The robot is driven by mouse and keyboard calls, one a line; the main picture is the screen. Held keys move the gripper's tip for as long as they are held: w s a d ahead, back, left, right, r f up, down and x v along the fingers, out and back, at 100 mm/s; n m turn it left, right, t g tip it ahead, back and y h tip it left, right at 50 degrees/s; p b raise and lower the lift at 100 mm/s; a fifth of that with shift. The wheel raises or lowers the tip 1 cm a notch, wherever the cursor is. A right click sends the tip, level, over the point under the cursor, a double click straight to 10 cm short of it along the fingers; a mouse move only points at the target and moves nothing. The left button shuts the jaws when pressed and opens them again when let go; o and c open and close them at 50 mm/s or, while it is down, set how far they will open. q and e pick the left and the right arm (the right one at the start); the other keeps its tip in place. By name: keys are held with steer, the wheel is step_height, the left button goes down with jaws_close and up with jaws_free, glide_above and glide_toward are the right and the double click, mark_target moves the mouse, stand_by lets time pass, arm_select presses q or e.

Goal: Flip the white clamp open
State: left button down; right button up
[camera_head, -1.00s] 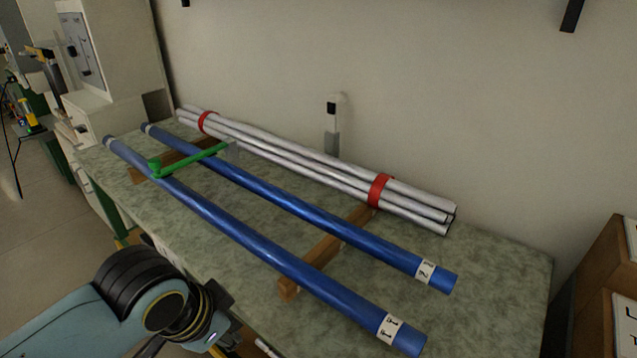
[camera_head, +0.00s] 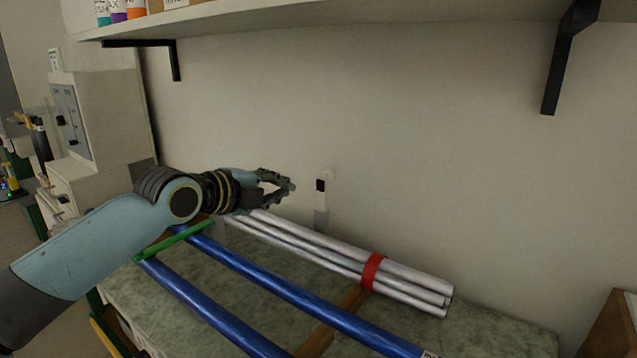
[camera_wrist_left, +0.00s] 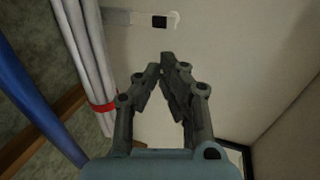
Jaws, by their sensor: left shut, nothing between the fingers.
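The white clamp (camera_head: 327,175) is a small pale piece on the back wall, beside a black block above a grey strip. In the left wrist view the clamp (camera_wrist_left: 175,18) shows faintly at the top, next to the black block. Its pale colour blends with the wall, so I cannot tell exactly how it is set. My left gripper (camera_head: 291,186) is shut and empty, just left of the clamp in the head view. In the left wrist view its fingertips (camera_wrist_left: 161,66) point up toward the clamp, with a gap between. My right gripper is not in view.
Silvery rods (camera_head: 330,257) bound with a red band (camera_head: 372,270) lie along the wall below. Blue rods (camera_head: 262,284) rest on wooden bars (camera_head: 333,320) on the green table, by a green bar (camera_head: 175,240). A shelf (camera_head: 330,24) with black brackets hangs above.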

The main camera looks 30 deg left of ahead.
mark_target(325, 178)
arm_select(q)
steer(key=shift+r+x, duration=0.15)
steer(key=shift+x, duration=2.1)
steer(key=shift+r+x, duration=0.15)
steer(key=shift+x, duration=2.1)
steer(key=shift+r+x, duration=0.15)
steer(key=shift+x, duration=2.05)
steer(key=shift+w+d, duration=0.1)
steer(key=shift+w, duration=0.05)
steer(key=shift+w+r+p, duration=0.1)
steer(key=shift+r+p, duration=0.05)
steer(key=shift+p, duration=0.2)
steer(key=shift+w+d+r+g+p, duration=0.1)
steer(key=shift+w+r+g+p, duration=0.3)
steer(key=shift+w+g, duration=0.4)
steer(key=shift+w+f+b, duration=0.2)
steer(key=shift+f+b, duration=0.25)
steer(key=shift+b, duration=0.35)
steer(key=shift+d, duration=0.1)
steer(key=shift+r, duration=0.1)
